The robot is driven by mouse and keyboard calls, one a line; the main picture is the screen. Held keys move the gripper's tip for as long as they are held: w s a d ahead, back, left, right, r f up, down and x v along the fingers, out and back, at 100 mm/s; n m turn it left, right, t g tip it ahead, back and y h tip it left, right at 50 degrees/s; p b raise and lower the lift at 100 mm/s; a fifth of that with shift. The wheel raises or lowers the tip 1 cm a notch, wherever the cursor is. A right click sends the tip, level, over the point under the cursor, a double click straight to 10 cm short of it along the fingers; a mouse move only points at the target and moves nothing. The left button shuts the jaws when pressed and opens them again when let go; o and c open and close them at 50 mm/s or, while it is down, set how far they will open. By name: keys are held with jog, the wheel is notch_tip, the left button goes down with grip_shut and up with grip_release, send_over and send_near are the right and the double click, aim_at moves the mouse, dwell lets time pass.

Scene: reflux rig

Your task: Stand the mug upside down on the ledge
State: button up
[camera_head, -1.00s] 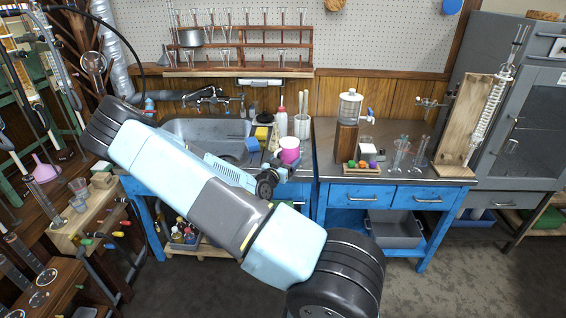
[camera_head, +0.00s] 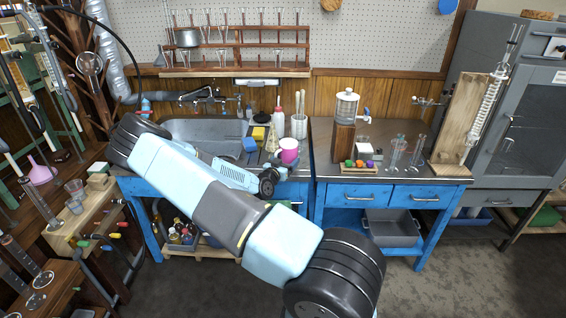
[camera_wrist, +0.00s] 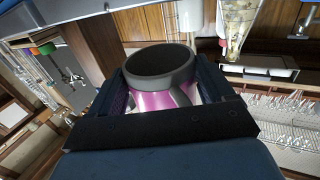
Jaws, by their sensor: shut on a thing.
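The pink mug (camera_head: 289,156) is in my gripper (camera_head: 279,164), in front of the right end of the sink bench. In the wrist view the mug (camera_wrist: 152,101) sits between the two dark fingers of my gripper (camera_wrist: 168,95), which are shut on its sides. A dark grey round end and a grey handle of the mug face the wrist camera. I cannot tell for certain whether that end is the mouth or the base. A wooden ledge (camera_head: 235,74) runs along the wall under the glassware rack.
The sink (camera_head: 205,130) lies behind my arm. The right bench (camera_head: 400,172) carries a wooden dispenser stand (camera_head: 343,143) and glass cylinders (camera_head: 396,154).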

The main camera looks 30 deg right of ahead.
jog(key=shift+w+d+f, duration=0.6)
jog(key=shift+w, duration=0.1)
jog(key=shift+f, duration=1.45)
jog(key=shift+s, duration=0.1)
jog(key=o, duration=1.1)
jog(key=shift+f, duration=0.1)
jog(key=shift+o, duration=0.2)
jog(key=shift+a, duration=0.1)
jog(key=v, duration=1.3)
jog(key=shift+s+a, duration=0.15)
jog(key=shift+a, duration=0.15)
